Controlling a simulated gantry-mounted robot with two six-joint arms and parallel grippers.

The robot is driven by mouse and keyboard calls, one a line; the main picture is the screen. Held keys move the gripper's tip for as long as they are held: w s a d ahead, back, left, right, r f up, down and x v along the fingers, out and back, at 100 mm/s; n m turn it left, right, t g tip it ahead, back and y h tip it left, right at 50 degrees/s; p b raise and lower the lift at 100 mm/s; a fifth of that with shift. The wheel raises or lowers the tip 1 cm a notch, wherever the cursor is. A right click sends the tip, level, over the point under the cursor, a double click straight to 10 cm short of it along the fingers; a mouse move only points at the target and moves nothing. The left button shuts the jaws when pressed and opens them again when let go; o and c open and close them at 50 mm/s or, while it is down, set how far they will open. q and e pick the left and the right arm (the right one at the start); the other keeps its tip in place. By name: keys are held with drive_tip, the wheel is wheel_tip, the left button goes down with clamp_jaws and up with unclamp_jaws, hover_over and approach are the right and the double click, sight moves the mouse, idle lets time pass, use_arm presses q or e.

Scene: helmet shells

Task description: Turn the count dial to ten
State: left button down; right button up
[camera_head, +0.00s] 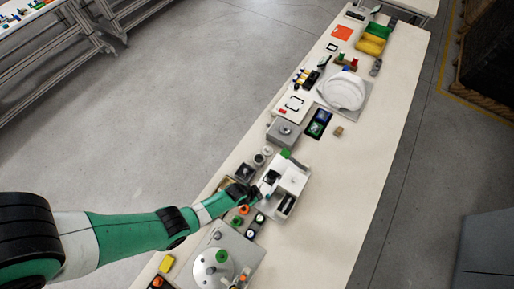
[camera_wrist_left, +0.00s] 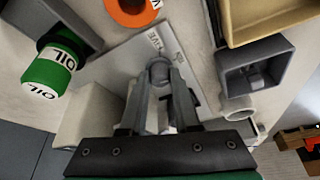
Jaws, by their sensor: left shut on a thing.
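The count dial (camera_wrist_left: 159,70) is a small grey round knob on a pale plate (camera_wrist_left: 138,48) in the left wrist view. Dark lettering is printed on the plate beyond the knob; it is too small to read surely. My left gripper (camera_wrist_left: 160,80) is shut on the knob, with a finger on each side. In the head view my left gripper (camera_head: 258,196) reaches in from the left beside the white tray, and the knob cannot be made out there. Where the dial points is not clear. My right gripper is in neither view.
A green oil container (camera_wrist_left: 52,75) and an orange ring (camera_wrist_left: 130,8) stand near the plate. A grey open box (camera_wrist_left: 258,68) and a tan bin (camera_wrist_left: 265,18) are to the right. A white helmet shell (camera_head: 345,90) lies farther up the table. The table's right side is clear.

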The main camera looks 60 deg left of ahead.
use_arm(q)
drive_tip(key=shift+n, duration=0.6)
drive_tip(key=shift+y, duration=0.3)
drive_tip(key=c, duration=0.6)
unclamp_jaws()
drive_tip(key=shift+c, duration=0.2)
